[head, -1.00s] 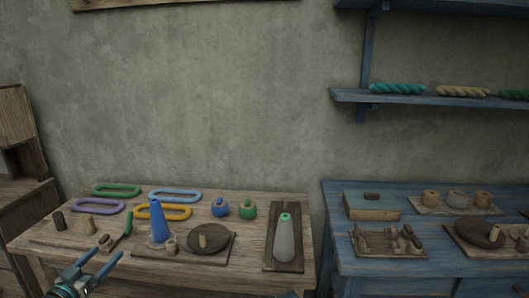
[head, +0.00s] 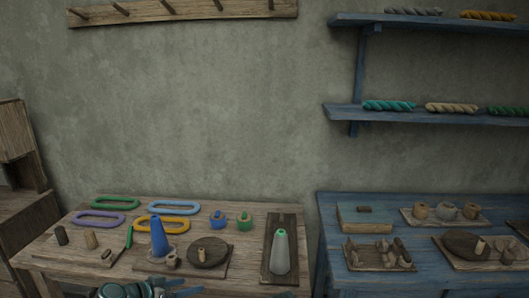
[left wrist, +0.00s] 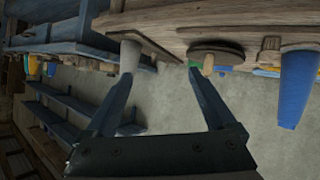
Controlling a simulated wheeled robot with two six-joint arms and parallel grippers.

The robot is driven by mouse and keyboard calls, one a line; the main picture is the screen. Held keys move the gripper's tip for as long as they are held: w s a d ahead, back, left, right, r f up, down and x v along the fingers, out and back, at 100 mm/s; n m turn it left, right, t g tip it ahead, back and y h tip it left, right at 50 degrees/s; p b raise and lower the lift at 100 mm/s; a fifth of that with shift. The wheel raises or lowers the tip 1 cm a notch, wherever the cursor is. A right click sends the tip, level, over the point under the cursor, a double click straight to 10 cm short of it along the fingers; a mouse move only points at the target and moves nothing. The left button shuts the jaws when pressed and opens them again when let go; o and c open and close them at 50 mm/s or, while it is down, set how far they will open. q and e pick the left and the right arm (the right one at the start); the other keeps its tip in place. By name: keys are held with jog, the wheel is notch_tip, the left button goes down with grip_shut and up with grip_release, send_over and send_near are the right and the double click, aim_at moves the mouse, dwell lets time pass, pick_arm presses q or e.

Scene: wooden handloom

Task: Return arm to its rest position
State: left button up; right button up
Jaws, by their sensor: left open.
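My left gripper (head: 190,287) is at the bottom edge of the head view, low at the front edge of the wooden table (head: 60,262). Its fingers point right, apart and empty. In the left wrist view the two fingers (left wrist: 160,95) are spread wide with nothing between them. That view is turned, with the table along its top. The blue cone (head: 158,238) stands on a board behind the gripper, not touched by it; it also shows in the left wrist view (left wrist: 297,88). My right gripper does not show clearly.
A grey cone (head: 280,255) stands on a dark board at the table's right. A round dark disc (head: 208,252), coloured rings (head: 173,207) and blue and green pots (head: 244,220) lie on the table. A blue table (head: 335,262) stands to the right, under wall shelves (head: 430,115).

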pick_arm(q)
jog(key=s+d+g+y+p, duration=0.1)
jog(key=s+d+g+p, duration=0.5)
jog(key=d, duration=0.6)
jog(key=s+d+r+g+y+p, duration=0.2)
jog(key=s+y+p, duration=0.1)
jog(key=s+y, duration=0.1)
jog(key=s+d+r+g+y+p, duration=0.1)
jog(key=s+d+y+p, duration=0.1)
jog(key=s+y+p, duration=0.2)
jog(key=shift+s+d+r+n+g, duration=0.3)
jog(key=shift+s+r+n+g, duration=0.1)
jog(key=shift+s, duration=0.4)
